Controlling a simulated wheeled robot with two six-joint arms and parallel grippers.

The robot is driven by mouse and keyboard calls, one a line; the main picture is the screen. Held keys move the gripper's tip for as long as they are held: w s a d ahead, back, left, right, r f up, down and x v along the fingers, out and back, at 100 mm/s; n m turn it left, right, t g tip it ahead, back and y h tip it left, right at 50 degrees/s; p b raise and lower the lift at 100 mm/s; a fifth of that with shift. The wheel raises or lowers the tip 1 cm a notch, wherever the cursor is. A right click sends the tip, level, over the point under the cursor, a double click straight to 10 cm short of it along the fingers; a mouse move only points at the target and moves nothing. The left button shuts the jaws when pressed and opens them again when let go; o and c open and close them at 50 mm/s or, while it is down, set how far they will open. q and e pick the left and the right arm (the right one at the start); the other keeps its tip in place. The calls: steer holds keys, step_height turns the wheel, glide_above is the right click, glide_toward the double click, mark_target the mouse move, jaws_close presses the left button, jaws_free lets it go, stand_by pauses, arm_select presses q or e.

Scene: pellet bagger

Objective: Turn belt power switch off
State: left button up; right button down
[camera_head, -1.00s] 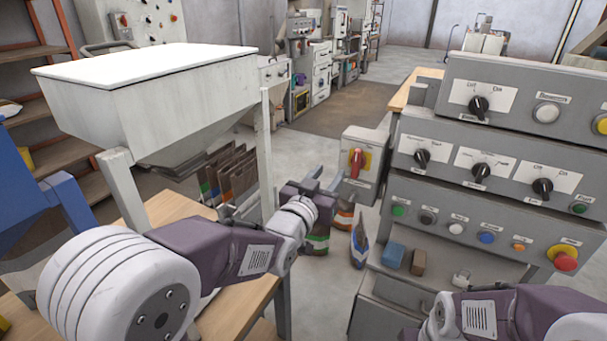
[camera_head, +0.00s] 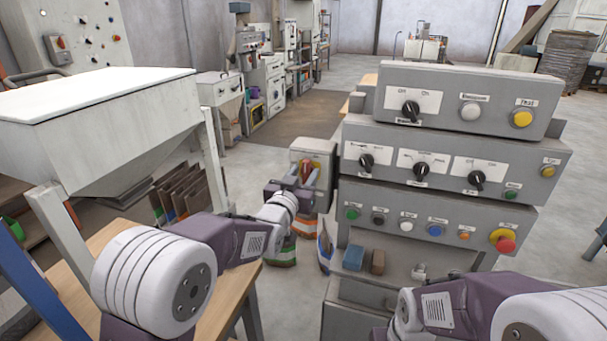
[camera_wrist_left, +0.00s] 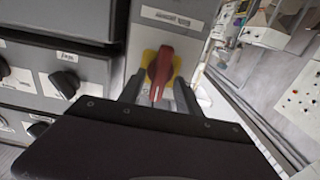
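A red rotary handle (camera_head: 306,171) on a yellow plate is mounted on a grey box (camera_head: 323,150) at the left side of the console. It also shows in the left wrist view (camera_wrist_left: 161,68), pointing roughly up and down, under a label too blurred to read; I take it as the belt power switch. My left gripper (camera_head: 305,177) is in front of the handle. In the left wrist view the gripper's two fingers (camera_wrist_left: 158,95) stand apart on either side of the handle's lower part; I cannot tell whether they touch it. My right gripper is out of view.
The console (camera_head: 455,160) holds several black knobs and coloured buttons, close to the left gripper. A red emergency-type button (camera_head: 505,245) is at its lower right. A white-topped hopper (camera_head: 95,100) and a wooden table (camera_head: 105,245) stand at the left.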

arm_select(q)
steer(key=shift+d, duration=0.1)
jaws_close()
steer(key=n+b, duration=0.2)
steer(key=shift+f+n, duration=0.2)
steer(key=shift+n, duration=0.1)
steer(key=n+b, duration=0.1)
steer(key=n, duration=0.2)
steer(key=n+b, duration=0.1)
steer(key=shift+a+n+b, duration=0.25)
steer(key=shift+n+b, duration=0.05)
steer(key=shift+b, duration=0.05)
steer(key=n+b, duration=0.1)
steer(key=n, duration=0.2)
steer(key=n+b, duration=0.1)
steer(key=n, duration=0.3)
steer(key=n+b, duration=0.1)
steer(key=n, duration=0.2)
steer(key=shift+w+a+f+n, duration=0.1)
steer(key=shift+a+f+n, duration=0.05)
steer(key=shift+f+n, duration=0.15)
